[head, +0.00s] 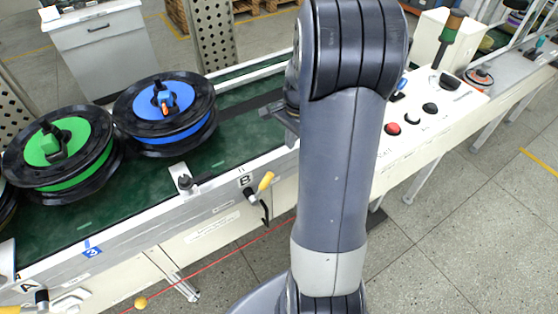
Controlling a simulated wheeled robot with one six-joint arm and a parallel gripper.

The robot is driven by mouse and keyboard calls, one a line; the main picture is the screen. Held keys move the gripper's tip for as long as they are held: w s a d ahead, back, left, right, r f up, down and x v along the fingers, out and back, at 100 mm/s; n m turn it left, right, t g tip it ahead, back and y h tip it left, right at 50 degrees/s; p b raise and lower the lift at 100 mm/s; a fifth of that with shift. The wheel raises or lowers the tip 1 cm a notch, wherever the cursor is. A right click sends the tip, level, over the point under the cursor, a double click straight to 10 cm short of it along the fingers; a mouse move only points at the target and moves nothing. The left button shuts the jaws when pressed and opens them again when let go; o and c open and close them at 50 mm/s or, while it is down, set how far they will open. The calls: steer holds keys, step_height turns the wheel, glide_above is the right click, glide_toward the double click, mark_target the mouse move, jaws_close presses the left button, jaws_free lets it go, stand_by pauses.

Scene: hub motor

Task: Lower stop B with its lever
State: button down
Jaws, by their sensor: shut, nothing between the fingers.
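The stop B label (245,181) is on the conveyor's front rail. Beside it is a lever with a yellow grip (266,181), tilted up to the right, with a dark hooked part (265,211) hanging below. A small block with a dark post (186,181) stands on the rail, left of the label; I cannot tell whether it is raised. My gripper (284,118) shows only in part, at the left edge of my arm, above the belt and behind the lever in the picture. It is shut and empty, and appears apart from the lever. My arm hides the rest.
A blue-centred spool (166,112) and a green-centred spool (61,150) sit on the green belt (241,127). A control panel with a red button (392,129) is right of my arm. A red cord with a yellow ball (140,302) runs below the rail.

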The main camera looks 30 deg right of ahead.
mark_target(262, 187)
stand_by(0.3)
step_height(262, 187, down, 10)
steer(key=shift+s+a+r+p, duration=0.1)
steer(key=shift+a+r+p, duration=0.15)
steer(key=shift+a, duration=0.5)
steer(key=shift+a+r+p, duration=0.1)
steer(key=shift+a+r, duration=0.2)
steer(key=shift+a, duration=0.45)
steer(key=shift+s+a+r+p, duration=0.1)
steer(key=shift+a+r+p, duration=0.15)
steer(key=shift+a, duration=0.5)
steer(key=shift+a+r, duration=0.1)
